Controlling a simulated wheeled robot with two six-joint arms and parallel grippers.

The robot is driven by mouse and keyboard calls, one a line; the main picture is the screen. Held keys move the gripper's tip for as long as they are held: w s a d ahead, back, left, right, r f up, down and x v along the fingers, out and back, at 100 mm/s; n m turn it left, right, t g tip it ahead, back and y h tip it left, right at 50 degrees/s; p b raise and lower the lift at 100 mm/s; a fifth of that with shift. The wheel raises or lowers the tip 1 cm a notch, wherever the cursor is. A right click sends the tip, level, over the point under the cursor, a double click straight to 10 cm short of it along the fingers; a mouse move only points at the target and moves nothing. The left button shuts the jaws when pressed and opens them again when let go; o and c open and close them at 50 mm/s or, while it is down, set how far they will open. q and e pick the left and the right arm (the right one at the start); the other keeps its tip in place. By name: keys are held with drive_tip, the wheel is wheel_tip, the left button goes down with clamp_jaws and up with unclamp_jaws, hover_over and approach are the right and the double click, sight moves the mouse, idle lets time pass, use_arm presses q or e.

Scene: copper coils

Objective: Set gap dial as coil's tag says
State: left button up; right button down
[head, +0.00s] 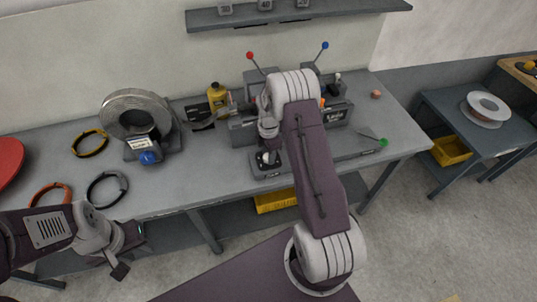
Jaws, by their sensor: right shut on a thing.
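The copper-work bench carries a grey coil (112,100) upright on a stand at the left. A small white tag (140,143) is on the stand's front; its writing is too small to read. The machine (333,115) stands at the bench's middle. My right gripper (268,152) is at the front of the machine, shut on what looks like the dial (265,158); gripper and arm hide much of it, and its setting cannot be read. My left gripper (128,252) is empty, with its fingers apart, in front of the bench's left front edge.
Black, yellow and orange cable rings (90,143) lie on the left of the bench (215,165). A yellow bottle (216,96) stands between coil and machine. A green-handled tool (383,142) lies at the right front. A shelf (340,8) hangs above.

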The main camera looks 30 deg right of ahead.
drive_tip(key=c, duration=0.9)
unclamp_jaws()
drive_tip(key=shift+s+a+f, duration=0.1)
drive_tip(key=shift+s+f, duration=0.05)
drive_tip(key=shift+c, duration=0.2)
drive_tip(key=shift+r, duration=0.5)
wheel_tip(320, 180, up, 8)
drive_tip(key=shift+r+b, duration=0.1)
drive_tip(key=shift+b, duration=0.25)
